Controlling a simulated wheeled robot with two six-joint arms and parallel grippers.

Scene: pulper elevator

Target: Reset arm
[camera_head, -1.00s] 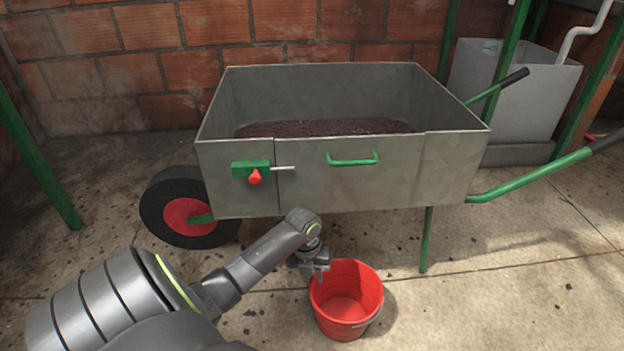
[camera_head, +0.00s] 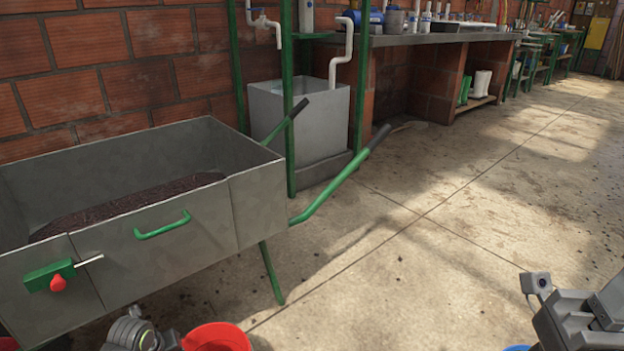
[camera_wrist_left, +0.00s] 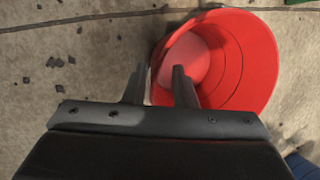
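My left gripper (camera_wrist_left: 159,78) is open, with a clear gap between its two dark fingers. It is at the near left rim of a red bucket (camera_wrist_left: 240,60), which stands on the concrete floor; I cannot tell if the fingers touch it. In the head view the red bucket (camera_head: 216,338) is cut off by the bottom edge, with part of my left arm beside it on the left. Part of my right arm shows at the bottom right corner of the head view, with its fingertips out of sight.
A grey metal wheelbarrow (camera_head: 215,215) with dark material inside stands at the left, its green handles (camera_head: 340,190) reaching right. A grey tank (camera_head: 310,110) stands behind. A counter (camera_head: 430,38) runs along the brick wall. The floor (camera_head: 470,220) at the right is mostly open.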

